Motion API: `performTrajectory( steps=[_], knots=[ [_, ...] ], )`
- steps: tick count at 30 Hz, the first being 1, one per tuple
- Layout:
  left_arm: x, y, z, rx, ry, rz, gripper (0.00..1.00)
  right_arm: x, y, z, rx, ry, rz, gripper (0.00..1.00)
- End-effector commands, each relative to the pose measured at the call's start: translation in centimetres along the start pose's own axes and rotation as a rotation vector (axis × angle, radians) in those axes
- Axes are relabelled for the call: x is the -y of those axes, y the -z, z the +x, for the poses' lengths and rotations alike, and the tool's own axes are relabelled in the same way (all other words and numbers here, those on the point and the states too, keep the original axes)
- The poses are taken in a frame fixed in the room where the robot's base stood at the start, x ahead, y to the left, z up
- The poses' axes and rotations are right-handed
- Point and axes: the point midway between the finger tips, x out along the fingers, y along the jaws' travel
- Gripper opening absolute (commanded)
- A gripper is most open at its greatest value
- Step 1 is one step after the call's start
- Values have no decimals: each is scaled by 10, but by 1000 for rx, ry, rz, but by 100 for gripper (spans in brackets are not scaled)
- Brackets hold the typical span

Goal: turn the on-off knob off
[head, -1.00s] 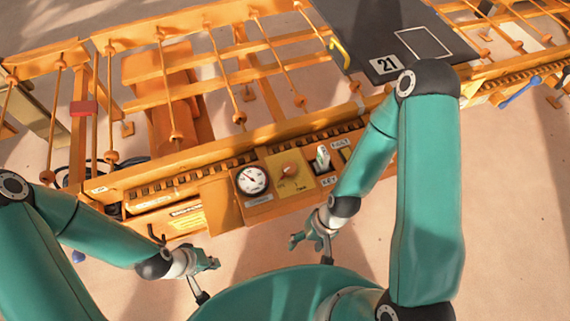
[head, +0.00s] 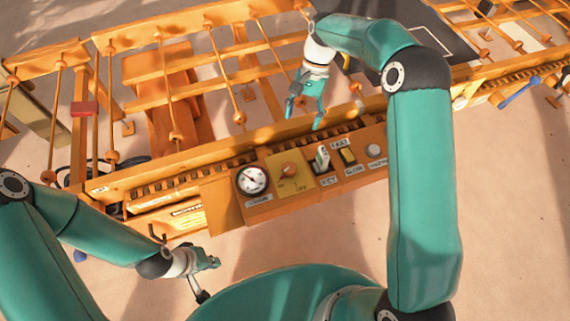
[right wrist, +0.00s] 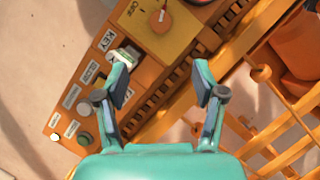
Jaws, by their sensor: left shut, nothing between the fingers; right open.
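The on-off knob (head: 288,169) is a small orange knob on a yellow plate (head: 300,183) on the orange control panel. In the right wrist view the knob (right wrist: 161,19) is at the top, with an "OFF" label beside it. My right gripper (head: 304,112) is open and empty, above the machine's rail behind the panel. In the right wrist view its fingers (right wrist: 163,80) are spread, with the knob beyond them and nothing between them. My left gripper (head: 212,264) is shut and empty, low at the left in front of the machine, away from the panel.
Beside the knob are a round gauge (head: 252,180), a key switch (head: 322,158), a yellow rocker switch (head: 347,156) and a pale round button (head: 374,150). Orange rails with rods (head: 236,90) stand behind the panel. The floor in front is clear.

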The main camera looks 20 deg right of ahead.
Motion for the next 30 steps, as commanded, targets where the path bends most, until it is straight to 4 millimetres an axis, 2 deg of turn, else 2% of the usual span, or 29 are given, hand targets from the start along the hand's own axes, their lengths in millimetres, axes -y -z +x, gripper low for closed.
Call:
performTrajectory(
  steps=[8,21,25,30],
  knots=[
    [-1,0,-3,0,0,0,0,1,-4,36,5,-8,-9,69],
    [-6,0,-15,0,0,0,0,0,-5,129,5,-8,-9,69],
    [-6,0,-18,0,0,0,0,1,-5,149,4,-7,-9,69],
    [-7,0,-19,0,0,0,0,1,-4,164,3,-6,-10,69]
  ],
)
